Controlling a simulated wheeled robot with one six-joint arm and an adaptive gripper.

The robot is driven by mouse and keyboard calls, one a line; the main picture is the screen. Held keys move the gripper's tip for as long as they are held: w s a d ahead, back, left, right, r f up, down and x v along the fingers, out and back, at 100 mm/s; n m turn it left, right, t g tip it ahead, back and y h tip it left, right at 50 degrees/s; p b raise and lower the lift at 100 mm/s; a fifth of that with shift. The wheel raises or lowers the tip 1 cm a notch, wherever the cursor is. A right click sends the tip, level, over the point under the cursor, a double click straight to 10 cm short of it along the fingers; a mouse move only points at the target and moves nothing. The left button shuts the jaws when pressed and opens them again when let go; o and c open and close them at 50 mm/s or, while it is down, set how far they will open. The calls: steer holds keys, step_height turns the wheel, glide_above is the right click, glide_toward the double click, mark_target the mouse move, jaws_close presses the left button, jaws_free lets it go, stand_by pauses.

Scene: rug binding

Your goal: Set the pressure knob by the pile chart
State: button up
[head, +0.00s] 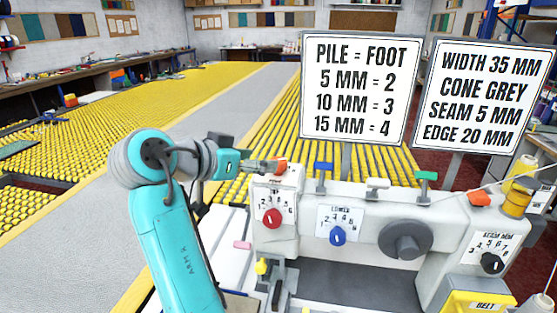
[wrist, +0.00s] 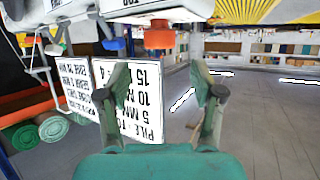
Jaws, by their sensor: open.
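The pile chart (head: 359,90) stands behind the machine. It reads "PILE = FOOT", 5 MM = 2, 10 MM = 3, 15 MM = 4. A red knob (head: 271,219) with a numbered dial sits on the left head of the white machine (head: 300,250). Its small label and its setting are too small to read surely. My gripper (head: 268,166) is above this knob, at the machine's top left, by an orange tab (head: 281,168). In the wrist view my gripper (wrist: 165,92) is open and empty, with the chart (wrist: 130,98) upside down behind it.
A blue knob (head: 337,236) marked "LOWER", a grey handwheel (head: 403,240) and a black seam knob (head: 491,262) are on the machine. A second sign (head: 482,95) gives width, cone, seam and edge. Yellow roller tables (head: 110,110) lie behind.

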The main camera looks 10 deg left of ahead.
mark_target(278, 160)
steer(key=x, duration=0.7)
steer(key=shift+w+d, duration=0.15)
steer(key=shift+w, duration=0.1)
steer(key=c, duration=1.2)
